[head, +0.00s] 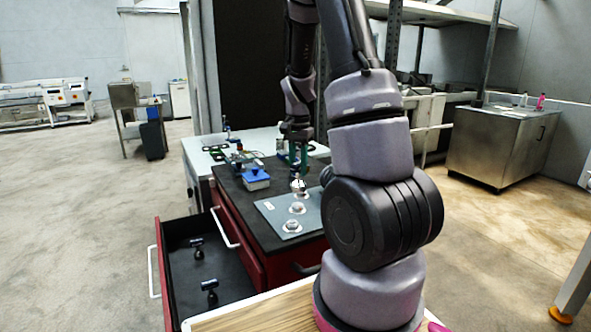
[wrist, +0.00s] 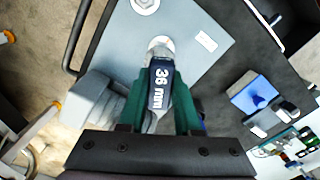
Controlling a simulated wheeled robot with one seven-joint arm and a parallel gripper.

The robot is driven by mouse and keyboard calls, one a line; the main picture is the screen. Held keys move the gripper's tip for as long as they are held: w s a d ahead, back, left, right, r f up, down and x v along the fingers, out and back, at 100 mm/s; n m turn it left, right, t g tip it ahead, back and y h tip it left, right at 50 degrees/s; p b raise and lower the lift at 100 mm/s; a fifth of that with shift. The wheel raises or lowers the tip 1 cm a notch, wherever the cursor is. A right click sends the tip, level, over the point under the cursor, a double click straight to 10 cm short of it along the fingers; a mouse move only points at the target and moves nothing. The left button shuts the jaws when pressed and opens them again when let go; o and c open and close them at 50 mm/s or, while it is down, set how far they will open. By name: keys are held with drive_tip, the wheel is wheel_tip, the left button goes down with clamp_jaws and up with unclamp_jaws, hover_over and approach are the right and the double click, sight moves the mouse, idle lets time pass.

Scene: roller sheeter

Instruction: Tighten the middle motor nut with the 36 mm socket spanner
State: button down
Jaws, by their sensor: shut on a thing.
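My gripper (head: 297,160) is over the grey motor plate (head: 272,208) on the dark bench top. In the wrist view my gripper's green fingers (wrist: 158,95) are shut on the dark blue handle of the 36 mm socket spanner (wrist: 161,88). The spanner's silver socket end (wrist: 160,46) is over the plate, and the fingers hide part of the handle. Two round nuts show in the head view, a near one (head: 291,226) and one behind it (head: 297,208). The spanner's silver end (head: 298,186) appears beyond them. I cannot tell whether it sits on a nut.
A red drawer (head: 160,270) stands open with two dark-handled tools (head: 197,243) inside. A blue-lidded box (head: 256,178) stands left of the plate on the bench. Several small items lie on the white table behind.

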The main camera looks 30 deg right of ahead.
sight(297, 181)
drive_tip(key=shift+w+f, duration=0.2)
drive_tip(key=shift+f, duration=2)
drive_tip(key=shift+f, duration=1.4)
